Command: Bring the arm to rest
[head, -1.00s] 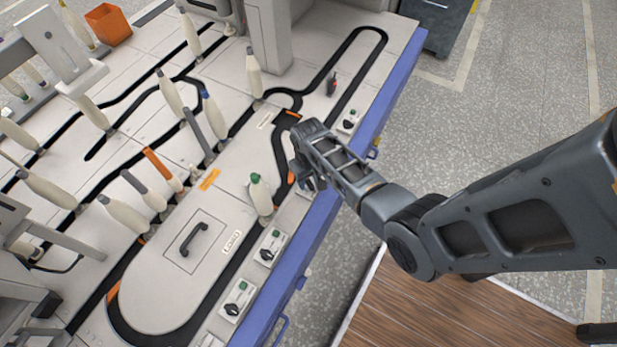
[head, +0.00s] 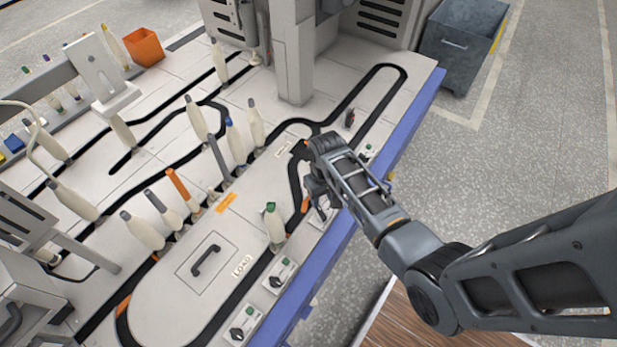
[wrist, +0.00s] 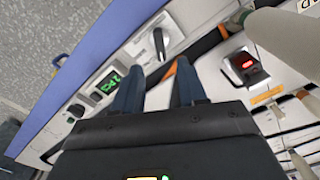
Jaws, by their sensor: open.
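My gripper (head: 319,196) is over the right side of the machine table, near its blue front edge (head: 339,236). In the wrist view my gripper (wrist: 158,84) shows two dark fingers apart with nothing between them. A white bobbin with a green top (head: 273,226) stands upright on the track just left of my gripper and apart from it. In the wrist view a pale bobbin (wrist: 284,40) fills the upper right corner.
Several bobbins on pegs stand along the black tracks to the left, one with an orange top (head: 181,188). Control boxes with knobs (head: 281,274) line the front edge. An orange bin (head: 144,47) stands at the back left. A grey cart (head: 464,42) stands on open floor at the right.

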